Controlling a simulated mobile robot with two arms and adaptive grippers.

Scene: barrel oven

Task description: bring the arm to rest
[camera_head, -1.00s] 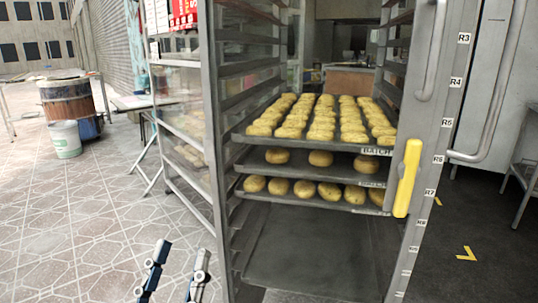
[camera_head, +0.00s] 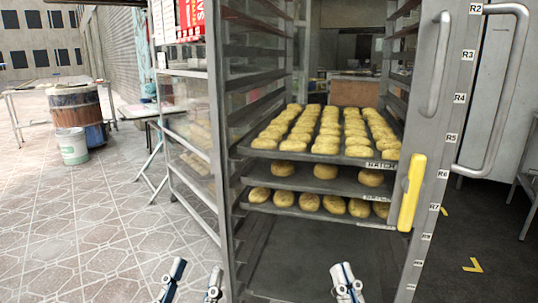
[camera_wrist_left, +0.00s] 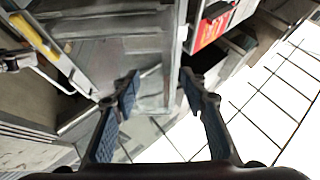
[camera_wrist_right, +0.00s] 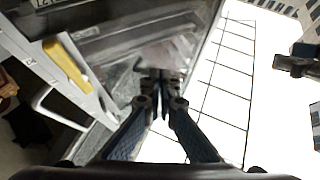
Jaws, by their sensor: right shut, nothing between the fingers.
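My left gripper (camera_head: 193,284) is low in the head view, left of the rack's front post. Its two fingers stand apart with nothing between them, as the left wrist view also shows (camera_wrist_left: 158,90). My right gripper (camera_head: 346,282) is at the bottom of the head view, in front of the rack's lower opening. Its fingers are together and empty in the right wrist view (camera_wrist_right: 161,78). Both arms are mostly out of the head view.
A metal rack (camera_head: 222,130) holds trays of buns (camera_head: 320,130). Its door (camera_head: 440,120) with a yellow handle (camera_head: 412,190) stands to the right. A barrel (camera_head: 77,108) and a bucket (camera_head: 72,147) stand at the left. The tiled floor (camera_head: 90,220) at the left is clear.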

